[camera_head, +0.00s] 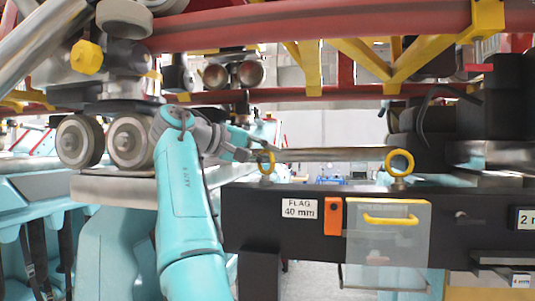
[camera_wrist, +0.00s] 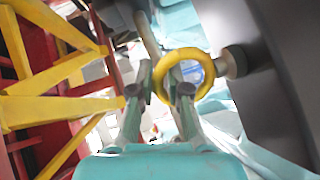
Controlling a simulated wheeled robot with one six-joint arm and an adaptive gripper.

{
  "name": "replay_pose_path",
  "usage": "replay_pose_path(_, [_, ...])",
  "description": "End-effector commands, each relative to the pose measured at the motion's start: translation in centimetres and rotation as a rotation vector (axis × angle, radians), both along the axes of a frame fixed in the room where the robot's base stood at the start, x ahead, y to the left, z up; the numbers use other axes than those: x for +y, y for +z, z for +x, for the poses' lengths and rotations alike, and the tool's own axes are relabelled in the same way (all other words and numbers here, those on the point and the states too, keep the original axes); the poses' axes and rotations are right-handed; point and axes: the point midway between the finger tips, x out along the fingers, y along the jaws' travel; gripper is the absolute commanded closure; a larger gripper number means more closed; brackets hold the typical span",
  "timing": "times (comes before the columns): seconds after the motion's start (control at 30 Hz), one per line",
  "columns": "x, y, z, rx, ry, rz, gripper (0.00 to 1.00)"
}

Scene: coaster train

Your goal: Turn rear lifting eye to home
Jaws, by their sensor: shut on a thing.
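Two yellow lifting eyes stand on top of the black beam (camera_head: 330,238) in the head view, a left one (camera_head: 272,164) and a right one (camera_head: 399,152). Each is a ring on a short metal shank. The right ring faces the head camera broadly. My gripper (camera_head: 252,155) reaches in from the left and is shut on the left lifting eye. In the wrist view the ring (camera_wrist: 211,88) has its near-left rim between my fingertips (camera_wrist: 164,80), and its shank runs right to the dark beam. One finger overlaps part of the ring.
A clear panel with a yellow handle (camera_head: 391,220) and an orange block (camera_head: 335,217) are on the beam's front. Red rails (camera_head: 320,27) with yellow braces run overhead. Grey wheels (camera_head: 80,141) stand left of my arm. A dark block is at right (camera_head: 498,97).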

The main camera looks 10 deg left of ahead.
Motion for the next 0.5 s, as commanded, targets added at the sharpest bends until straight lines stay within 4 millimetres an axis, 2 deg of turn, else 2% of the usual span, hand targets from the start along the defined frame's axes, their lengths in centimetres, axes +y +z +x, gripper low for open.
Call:
replay_pose_path(0.23, [-0.1, 0.15, -0.04, -0.001, -0.001, 0.0, 1.0])
replay_pose_path(0.27, [-0.1, 0.15, -0.04, -0.001, -0.001, 0.0, 0.82])
replay_pose_path(0.33, [-0.09, 0.13, -0.04, -0.001, -0.001, 0.0, 0.65])
replay_pose_path(0.37, [-0.09, 0.12, -0.04, -0.001, -0.001, 0.0, 0.61])
replay_pose_path(0.5, [-0.05, 0.07, -0.02, 0.0, -0.001, 0.0, 0.61])
